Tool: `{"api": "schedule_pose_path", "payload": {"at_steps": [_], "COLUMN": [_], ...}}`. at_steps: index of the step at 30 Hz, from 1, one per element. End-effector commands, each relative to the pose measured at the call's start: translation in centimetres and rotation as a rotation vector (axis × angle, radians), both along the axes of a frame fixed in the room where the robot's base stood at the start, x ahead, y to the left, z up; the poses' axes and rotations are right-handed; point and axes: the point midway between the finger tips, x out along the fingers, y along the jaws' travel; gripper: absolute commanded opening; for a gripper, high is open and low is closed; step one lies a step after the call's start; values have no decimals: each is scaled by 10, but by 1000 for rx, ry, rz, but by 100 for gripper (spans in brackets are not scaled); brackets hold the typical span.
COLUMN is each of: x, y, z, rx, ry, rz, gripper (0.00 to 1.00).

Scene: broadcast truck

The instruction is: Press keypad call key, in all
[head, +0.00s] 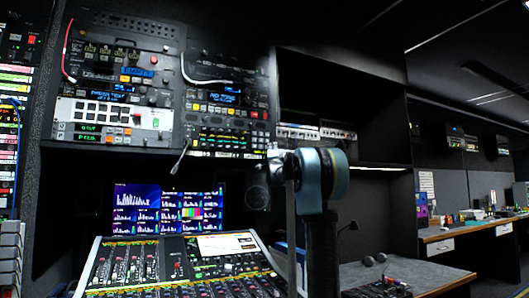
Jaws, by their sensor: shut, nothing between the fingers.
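A pale panel with two rows of dark square keys (98,112) sits in the left equipment rack in the head view. It looks like a keypad, but its key labels are too small to read, so I cannot tell which is the call key. My arm stands right of the rack, with a blue-grey joint in front of the dark shelf opening. I cannot make out my gripper's fingers. Nothing of mine visibly covers the pale panel.
A lit monitor (168,208) stands behind a sloping mixing console (180,262) below the rack. A red cable (66,50) and a white cable (200,80) hang on the rack. A grey desktop (420,274) lies right of my arm.

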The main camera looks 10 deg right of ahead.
Motion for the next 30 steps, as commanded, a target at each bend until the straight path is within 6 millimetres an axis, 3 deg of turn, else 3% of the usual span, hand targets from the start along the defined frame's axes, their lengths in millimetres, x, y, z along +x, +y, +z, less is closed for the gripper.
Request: {"api": "schedule_pose_path", "payload": {"at_steps": [30], "x": [11], "y": [3], "z": [1], "rx": [0], "ry": [1], "rz": [1], "gripper": [0]}}
